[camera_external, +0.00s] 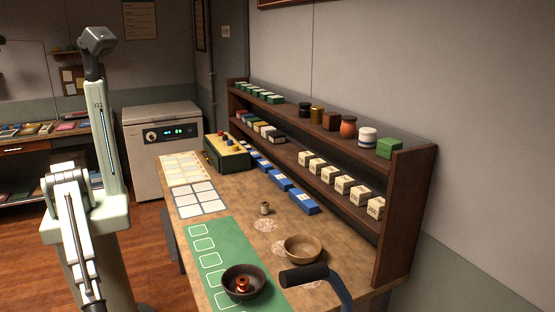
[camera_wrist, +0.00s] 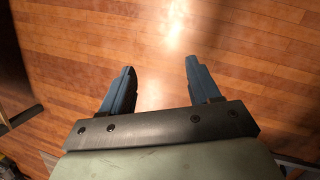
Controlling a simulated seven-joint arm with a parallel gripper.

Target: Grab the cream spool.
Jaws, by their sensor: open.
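The cream spool (camera_external: 265,208) is small and stands upright on the wooden table, between the blue boxes and a round tan patch. My gripper (camera_wrist: 159,66) is open and empty in the wrist view, its two blue-grey fingers wide apart above bare wooden floor. The spool does not show in the wrist view. In the external view my arm is at the left, off the table and well away from the spool; I cannot make out the fingers there.
A dark bowl (camera_external: 260,290) holding a copper-coloured spool (camera_external: 242,285) sits on the green mat (camera_external: 203,231). A wooden bowl (camera_external: 303,249) and a black cylinder on a curved blue-grey stem (camera_external: 303,276) stand at the near right. Blue boxes (camera_external: 280,180) and a loaded shelf (camera_external: 406,200) line the back.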

